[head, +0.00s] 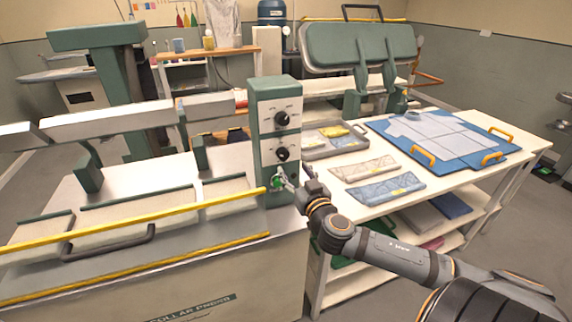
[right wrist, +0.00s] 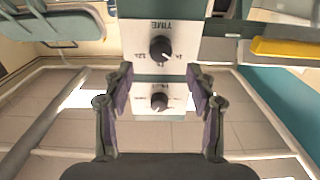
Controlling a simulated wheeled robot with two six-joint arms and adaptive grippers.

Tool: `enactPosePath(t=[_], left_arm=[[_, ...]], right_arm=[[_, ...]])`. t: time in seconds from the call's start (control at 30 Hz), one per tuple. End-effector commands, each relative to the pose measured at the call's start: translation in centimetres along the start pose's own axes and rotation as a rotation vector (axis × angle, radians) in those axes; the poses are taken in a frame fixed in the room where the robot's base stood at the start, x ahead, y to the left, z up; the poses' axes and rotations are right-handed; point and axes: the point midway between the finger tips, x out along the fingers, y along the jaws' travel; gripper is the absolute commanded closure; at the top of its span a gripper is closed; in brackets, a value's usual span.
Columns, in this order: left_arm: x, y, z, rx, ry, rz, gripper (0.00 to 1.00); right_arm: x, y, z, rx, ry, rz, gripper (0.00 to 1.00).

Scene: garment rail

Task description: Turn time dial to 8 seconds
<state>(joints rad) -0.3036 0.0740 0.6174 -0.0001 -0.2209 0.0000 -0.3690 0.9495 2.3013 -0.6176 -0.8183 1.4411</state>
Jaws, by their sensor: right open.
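My right gripper (head: 284,181) is close to the button in the head view. In the right wrist view, the dial marked TIME (right wrist: 161,48) lies beyond the fingertips, its lettering upside down. The other dial (right wrist: 159,101) shows between the open fingers of the right gripper (right wrist: 159,98). I cannot read the dial settings. My left gripper is out of view.
A yellow bar (head: 135,222) runs along the press front. A white table (head: 470,165) at right holds a grey tray (head: 318,153), folded cloths (head: 365,168) and a blue board (head: 500,150) with orange handles.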

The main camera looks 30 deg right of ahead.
Motion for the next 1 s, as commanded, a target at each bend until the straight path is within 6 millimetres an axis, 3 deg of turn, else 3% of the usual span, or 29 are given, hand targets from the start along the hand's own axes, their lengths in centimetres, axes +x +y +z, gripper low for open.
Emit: enactPosePath(t=[0.07,0.33,0.73,1.0], left_arm=[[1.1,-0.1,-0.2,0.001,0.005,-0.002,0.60],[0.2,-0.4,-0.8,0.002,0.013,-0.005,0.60],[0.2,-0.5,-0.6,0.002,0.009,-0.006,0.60],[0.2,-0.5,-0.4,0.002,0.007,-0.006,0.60]], right_arm=[[1.6,0.0,0.2,0.013,0.006,0.003,0.43],[5.8,0.0,-0.2,0.008,0.000,0.002,0.43],[6.8,-0.1,0.0,0.001,-0.001,-0.003,0.43],[6.8,-0.1,0.0,0.001,-0.001,-0.002,0.79]])
